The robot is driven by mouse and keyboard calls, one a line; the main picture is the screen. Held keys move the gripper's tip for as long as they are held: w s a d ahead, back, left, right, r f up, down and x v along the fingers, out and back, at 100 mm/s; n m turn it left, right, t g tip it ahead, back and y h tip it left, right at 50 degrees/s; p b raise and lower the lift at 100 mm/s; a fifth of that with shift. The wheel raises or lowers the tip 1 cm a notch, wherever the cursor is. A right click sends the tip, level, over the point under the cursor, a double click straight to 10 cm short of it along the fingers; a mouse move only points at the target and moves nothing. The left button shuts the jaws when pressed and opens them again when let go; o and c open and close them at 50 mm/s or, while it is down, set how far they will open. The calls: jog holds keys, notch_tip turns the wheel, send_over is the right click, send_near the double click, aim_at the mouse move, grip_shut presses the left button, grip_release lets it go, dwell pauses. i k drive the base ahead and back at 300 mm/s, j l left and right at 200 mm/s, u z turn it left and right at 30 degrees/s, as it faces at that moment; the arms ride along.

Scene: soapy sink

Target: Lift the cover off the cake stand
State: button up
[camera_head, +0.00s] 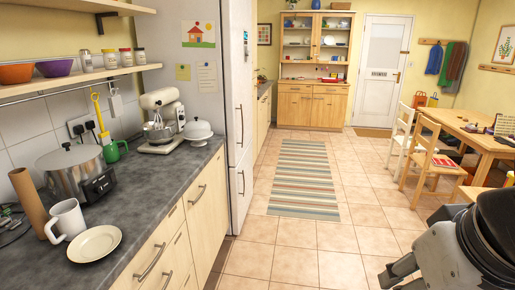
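A white cake stand with a domed white cover (198,128) stands on the dark worktop, at the far end of the counter beside the fridge. The cover has a small knob on top and sits on the stand. My arm shows at the lower right corner, over the floor and far from the cake stand. Grey finger-like parts of my gripper (399,274) show at its left side, cut off by the bottom edge. I cannot tell how far apart the fingers are. Nothing is seen held.
A cream stand mixer (162,120) is just left of the cake stand. A shelf (75,80) hangs above.

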aim_at(197, 128)
jog(key=i, duration=1.9)
jog(key=i+l+u, duration=0.2)
jog(key=i+u, duration=0.3)
jog(key=i, duration=0.15)
jog(key=i+l+u, duration=0.45)
jog(key=i, duration=0.15)
jog(key=i+l+u, duration=1)
jog(key=l, duration=0.4)
jog(key=k+j, duration=0.05)
jog(key=k, duration=0.05)
